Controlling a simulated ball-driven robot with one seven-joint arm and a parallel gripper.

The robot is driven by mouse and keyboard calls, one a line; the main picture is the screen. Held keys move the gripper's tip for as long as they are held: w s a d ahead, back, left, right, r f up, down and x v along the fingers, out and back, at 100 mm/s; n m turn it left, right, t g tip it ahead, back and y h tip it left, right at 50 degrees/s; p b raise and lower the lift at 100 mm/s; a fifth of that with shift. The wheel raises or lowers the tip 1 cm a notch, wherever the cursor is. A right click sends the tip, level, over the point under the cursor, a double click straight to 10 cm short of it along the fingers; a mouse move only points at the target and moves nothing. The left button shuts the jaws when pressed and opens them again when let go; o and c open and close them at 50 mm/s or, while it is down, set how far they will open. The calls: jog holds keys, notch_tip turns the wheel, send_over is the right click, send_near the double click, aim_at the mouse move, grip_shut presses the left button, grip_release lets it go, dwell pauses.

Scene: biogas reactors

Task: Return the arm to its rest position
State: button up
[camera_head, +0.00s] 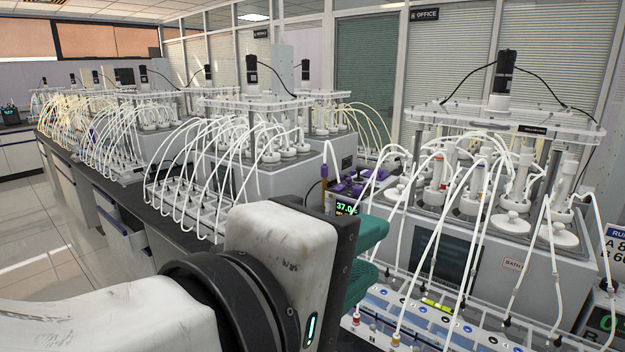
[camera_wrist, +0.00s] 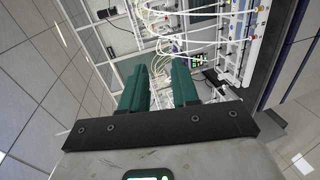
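My gripper (camera_head: 366,262) shows in the head view at the lower middle, its green fingers pointing right in front of the bench. In the wrist view my gripper (camera_wrist: 160,88) has its two green fingers apart with a gap between them. Nothing is visible between the fingers. The white arm reaches in from the lower left of the head view, above the front edge of the bench.
A reactor unit (camera_head: 480,240) with white tubes stands right of my gripper, behind a white valve panel (camera_head: 430,318). A small display (camera_head: 345,207) reading 37.0 is close behind the gripper. More reactors line the bench leftwards. The tiled floor (camera_head: 45,260) at left is clear.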

jog(key=w+d+f+m+g+y, duration=0.1)
jog(key=w+d+f, duration=0.2)
jog(key=d+f, duration=0.35)
jog(key=w+d+f+g+y, duration=0.1)
jog(key=w+d+f, duration=0.25)
jog(key=f, duration=0.65)
jog(key=s+d+f+m+g+y, duration=0.1)
jog(key=d+f, duration=0.3)
jog(key=f, duration=0.3)
jog(key=s+d+f+m+g, duration=0.15)
jog(key=d+f, duration=0.25)
jog(key=f, duration=0.4)
jog(key=s+d+f+m+g+y, duration=0.1)
jog(key=s+d+f+m+g, duration=0.15)
jog(key=s+f, duration=0.3)
jog(key=s+d+f+m+g+y, duration=0.1)
jog(key=s+d+f+y, duration=0.1)
jog(key=s+d+f, duration=0.35)
jog(key=s+a+f+m+g+y, duration=0.2)
jog(key=s+f+m+g+y, duration=0.1)
jog(key=s+f, duration=0.6)
jog(key=s+m, duration=0.1)
jog(key=s, duration=0.1)
jog(key=shift+s+f, duration=0.3)
jog(key=shift+f, duration=0.1)
